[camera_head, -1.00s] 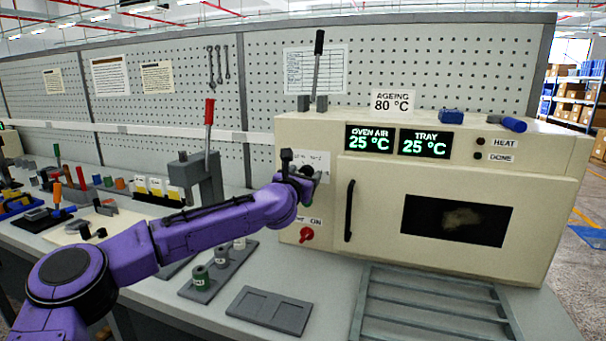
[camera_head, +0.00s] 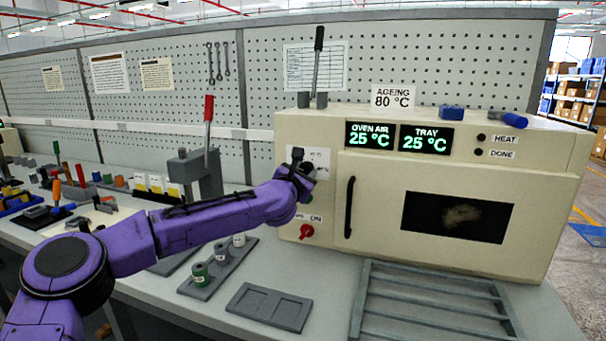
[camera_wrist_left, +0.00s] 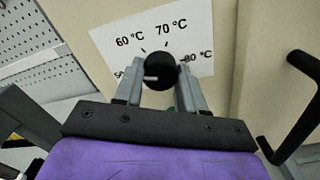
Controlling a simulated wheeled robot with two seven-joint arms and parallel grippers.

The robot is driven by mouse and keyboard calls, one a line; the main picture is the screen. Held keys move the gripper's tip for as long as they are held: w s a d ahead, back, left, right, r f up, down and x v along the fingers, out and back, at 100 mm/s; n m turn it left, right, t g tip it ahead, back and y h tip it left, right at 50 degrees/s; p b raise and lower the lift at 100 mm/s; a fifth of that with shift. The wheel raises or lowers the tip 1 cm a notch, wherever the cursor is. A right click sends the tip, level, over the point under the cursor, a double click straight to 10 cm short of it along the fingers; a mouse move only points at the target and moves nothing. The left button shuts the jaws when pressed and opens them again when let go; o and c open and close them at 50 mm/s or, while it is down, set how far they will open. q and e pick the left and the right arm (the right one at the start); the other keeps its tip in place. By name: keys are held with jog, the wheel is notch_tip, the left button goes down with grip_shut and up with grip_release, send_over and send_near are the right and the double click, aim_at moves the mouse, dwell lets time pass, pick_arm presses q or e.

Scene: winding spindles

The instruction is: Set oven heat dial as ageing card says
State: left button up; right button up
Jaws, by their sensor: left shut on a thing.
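The ageing card (camera_head: 393,99) on top of the oven reads 80 °C. The heat dial (camera_wrist_left: 160,70) is a round black knob on a white scale plate (camera_wrist_left: 112,42) with marks from 50 to 80 °C. A white line on the knob points left, towards the 50 end. My left gripper (camera_wrist_left: 160,86) is shut on the knob, one finger at each side. In the head view, my left gripper (camera_head: 303,172) hides most of the dial at the oven's left front. My right gripper is not in view.
The cream oven (camera_head: 345,270) shows 25 °C for air and tray. A black door handle (camera_head: 350,208) is right of the dial, and a red switch (camera_head: 307,231) marked ON is below. A rack (camera_head: 430,300) lies in front; a lever press (camera_head: 205,170) stands left.

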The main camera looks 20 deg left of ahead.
pick_arm(q)
jog(key=m, duration=0.4)
jog(key=shift+m, duration=0.4)
jog(key=m, duration=0.4)
jog(key=shift+r+m+p, duration=0.1)
jog(key=shift+m+p, duration=0.2)
jog(key=m, duration=0.4)
jog(key=shift+m+p, duration=0.3)
jog(key=shift+p, duration=0.1)
jog(key=m, duration=0.4)
jog(key=shift+m+p, duration=0.3)
jog(key=shift+p, duration=0.1)
jog(key=m, duration=0.3)
jog(key=shift+m+h+p, duration=0.3)
jog(key=shift+m+p, duration=0.05)
jog(key=shift+m, duration=0.05)
jog(key=m, duration=0.3)
jog(key=shift+m, duration=0.3)
jog(key=m, duration=0.3)
jog(key=shift+m+p, duration=0.3)
jog(key=shift+f+m, duration=0.2)
jog(key=shift+m, duration=1.4)
